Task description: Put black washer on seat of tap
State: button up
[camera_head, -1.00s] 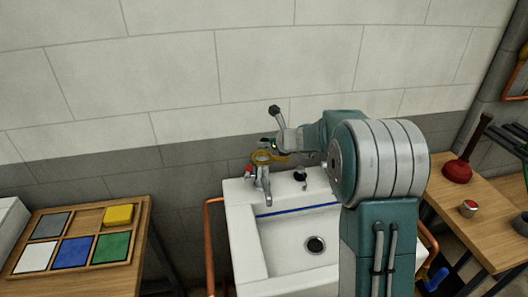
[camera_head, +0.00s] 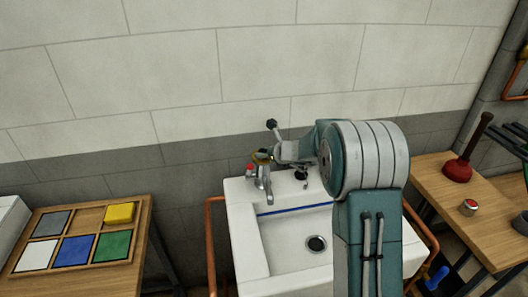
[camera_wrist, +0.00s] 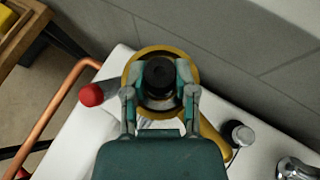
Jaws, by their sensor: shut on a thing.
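My gripper (camera_wrist: 158,85) is shut on a small round black thing, which looks like the black washer (camera_wrist: 159,72), held between the two fingertips. The tap (camera_head: 264,178) stands at the back left corner of the white sink. In the wrist view the washer appears over the tap's open top, inside a yellow ring (camera_wrist: 134,66) with a yellow arm running to the lower right. The washer hides most of the seat below it. I cannot tell whether the washer touches the seat. In the head view my gripper (camera_head: 264,156) is at the tap's top.
A red knob (camera_wrist: 91,95) sticks out beside the tap. A second tap fitting with a dark top (camera_wrist: 241,133) stands on the sink's back edge (camera_head: 236,189). The wall is close behind. A copper pipe (camera_wrist: 62,108) runs left of the sink. A tray of coloured squares (camera_head: 147,222) lies on the left table.

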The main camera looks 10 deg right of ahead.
jog(key=shift+f, duration=0.1)
jog(key=o, duration=0.9)
